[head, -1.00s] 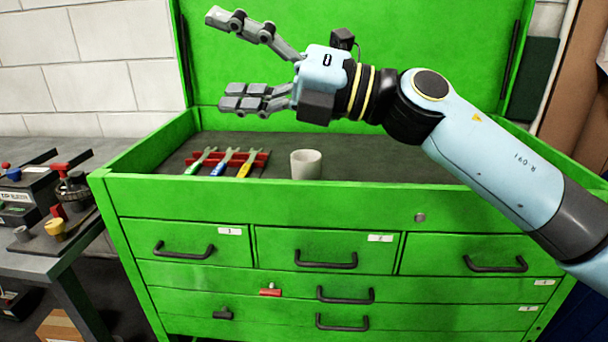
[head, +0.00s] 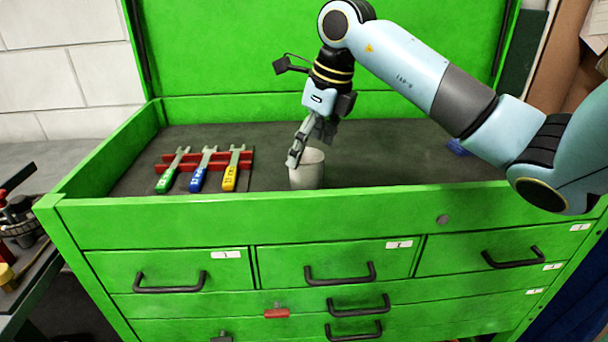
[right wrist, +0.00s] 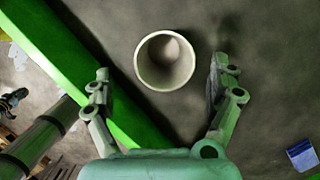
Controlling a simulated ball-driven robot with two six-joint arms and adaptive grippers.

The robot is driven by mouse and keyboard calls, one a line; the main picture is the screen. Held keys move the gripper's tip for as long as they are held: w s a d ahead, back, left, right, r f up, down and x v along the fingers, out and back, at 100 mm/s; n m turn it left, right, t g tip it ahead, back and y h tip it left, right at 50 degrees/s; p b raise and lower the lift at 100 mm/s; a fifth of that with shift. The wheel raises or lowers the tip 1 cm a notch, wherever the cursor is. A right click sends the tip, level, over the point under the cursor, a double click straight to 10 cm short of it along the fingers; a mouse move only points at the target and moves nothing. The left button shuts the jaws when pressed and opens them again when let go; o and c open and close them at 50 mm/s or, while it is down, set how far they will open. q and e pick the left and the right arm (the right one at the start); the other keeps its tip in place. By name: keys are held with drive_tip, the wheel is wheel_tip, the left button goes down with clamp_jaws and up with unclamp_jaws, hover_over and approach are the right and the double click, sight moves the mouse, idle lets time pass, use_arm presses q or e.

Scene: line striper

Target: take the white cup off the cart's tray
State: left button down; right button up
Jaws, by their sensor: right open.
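The white cup (head: 308,170) stands upright in the dark-lined tray (head: 400,165) on top of the green cart, close to its front wall. In the right wrist view the cup (right wrist: 165,61) is seen from above, its round mouth empty. My right gripper (head: 304,148) points down at the cup, with a finger in front of its rim in the head view. In the right wrist view my right gripper (right wrist: 160,82) is open, one finger on each side of the cup, with gaps between. My left gripper is not in view.
A red rack (head: 205,160) with green, blue and yellow-handled tools lies left of the cup. The cart's green front wall (head: 300,217) stands close before the cup. A blue item (head: 457,147) lies at the tray's right. The tray's middle is otherwise bare.

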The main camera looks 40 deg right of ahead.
sight(306, 166)
drive_tip(key=x, duration=0.1)
drive_tip(key=p+x, duration=0.1)
drive_tip(key=x, duration=0.2)
drive_tip(key=shift+d+f, duration=0.25)
drive_tip(key=shift+w+f+p, duration=0.1)
drive_tip(key=shift+f+p, duration=0.2)
drive_tip(key=shift+f, duration=0.15)
drive_tip(key=shift+c, duration=2.5)
drive_tip(key=c, duration=0.5)
drive_tip(key=shift+c, duration=1)
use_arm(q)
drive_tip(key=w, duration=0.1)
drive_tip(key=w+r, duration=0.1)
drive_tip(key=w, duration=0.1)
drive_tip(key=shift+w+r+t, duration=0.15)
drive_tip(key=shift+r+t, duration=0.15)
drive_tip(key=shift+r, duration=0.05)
use_arm(e)
drive_tip(key=shift+c, duration=0.2)
